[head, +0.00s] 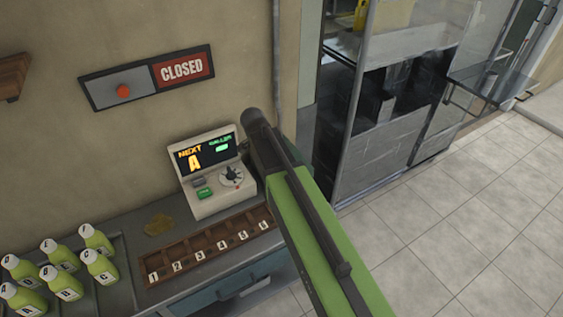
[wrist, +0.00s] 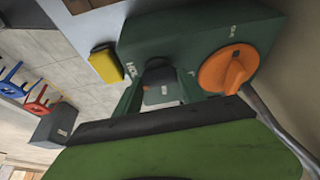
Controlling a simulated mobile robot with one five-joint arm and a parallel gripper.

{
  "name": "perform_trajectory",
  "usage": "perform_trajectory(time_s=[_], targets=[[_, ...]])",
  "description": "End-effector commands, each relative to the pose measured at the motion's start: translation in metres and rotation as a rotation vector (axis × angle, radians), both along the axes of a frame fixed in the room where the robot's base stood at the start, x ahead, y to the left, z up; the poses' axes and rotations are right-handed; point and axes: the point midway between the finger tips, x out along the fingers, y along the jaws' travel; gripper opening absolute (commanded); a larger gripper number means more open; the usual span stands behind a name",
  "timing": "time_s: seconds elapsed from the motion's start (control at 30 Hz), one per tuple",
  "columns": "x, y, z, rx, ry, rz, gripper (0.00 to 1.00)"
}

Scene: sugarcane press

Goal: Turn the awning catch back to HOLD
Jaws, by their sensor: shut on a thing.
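In the wrist view a dark green box (wrist: 185,35) fills the top, with small pale marks that I cannot read. A round orange knob (wrist: 226,70) with a raised grip sits on its right side. My gripper (wrist: 160,88) is in front of the box, left of the orange knob, its two fingers on either side of a dark grey piece (wrist: 158,72). It is shut on this piece, which the fingers partly hide. I cannot tell which part is the awning catch or read HOLD.
A yellow block (wrist: 106,62) lies close left of the green box. In the head view a counter holds several labelled bottles (head: 68,282), a numbered wooden rack (head: 205,247) and a display unit (head: 212,178). A CLOSED sign (head: 148,77) hangs above. Tiled floor (head: 480,220) is free at right.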

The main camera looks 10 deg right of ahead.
Motion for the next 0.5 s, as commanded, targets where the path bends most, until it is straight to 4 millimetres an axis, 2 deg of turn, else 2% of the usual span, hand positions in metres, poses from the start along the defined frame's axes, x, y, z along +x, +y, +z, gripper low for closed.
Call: perform_trajectory(time_s=[0.5], targets=[[0.001,0.0029,-0.0002,0.005,-0.002,-0.037,0.07]])
